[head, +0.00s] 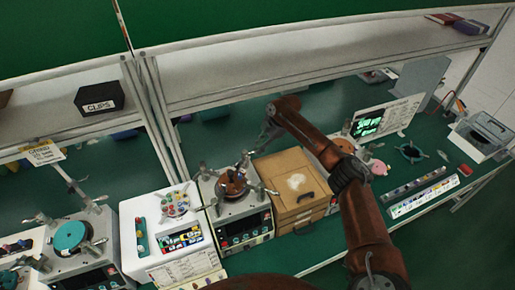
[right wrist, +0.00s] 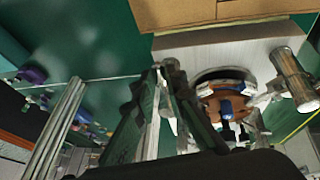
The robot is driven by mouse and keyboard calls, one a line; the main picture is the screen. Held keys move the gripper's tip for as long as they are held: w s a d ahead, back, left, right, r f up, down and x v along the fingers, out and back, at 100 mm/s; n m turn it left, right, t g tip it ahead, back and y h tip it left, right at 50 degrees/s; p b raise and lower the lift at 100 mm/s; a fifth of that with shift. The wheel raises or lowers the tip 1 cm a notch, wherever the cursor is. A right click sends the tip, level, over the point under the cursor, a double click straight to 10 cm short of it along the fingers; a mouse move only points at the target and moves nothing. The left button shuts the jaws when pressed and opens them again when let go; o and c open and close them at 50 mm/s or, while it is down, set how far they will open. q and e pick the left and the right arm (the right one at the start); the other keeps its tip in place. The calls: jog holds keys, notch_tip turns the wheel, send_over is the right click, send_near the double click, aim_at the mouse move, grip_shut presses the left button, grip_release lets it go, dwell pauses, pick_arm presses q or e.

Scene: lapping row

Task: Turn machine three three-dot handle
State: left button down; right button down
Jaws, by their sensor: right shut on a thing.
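A lapping machine (head: 238,215) with a grey housing and a dark front panel stands mid-bench. A brown round plate (head: 234,184) sits on its top, with several metal handles around it. One handle (head: 266,190) points right. My right gripper (head: 256,146) is at the back of this machine, shut on what looks like its rear handle, which the fingers mostly hide. In the right wrist view, the closed fingers (right wrist: 166,78) are beside the plate with a blue knob (right wrist: 226,106), and a free metal handle (right wrist: 292,78) is at right. Handle dots are unreadable. My left gripper is not in view.
A wooden drawer box (head: 293,186) stands close to the machine's right side. A white unit (head: 160,236) with coloured knobs stands at its left. Another machine with a teal plate (head: 70,235) is farther left. A shelf with a CLIPS box (head: 99,99) runs behind.

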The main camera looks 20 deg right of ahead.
jog(key=c, duration=2)
grip_release()
jog(key=shift+o, duration=0.2)
jog(key=v, duration=1.2)
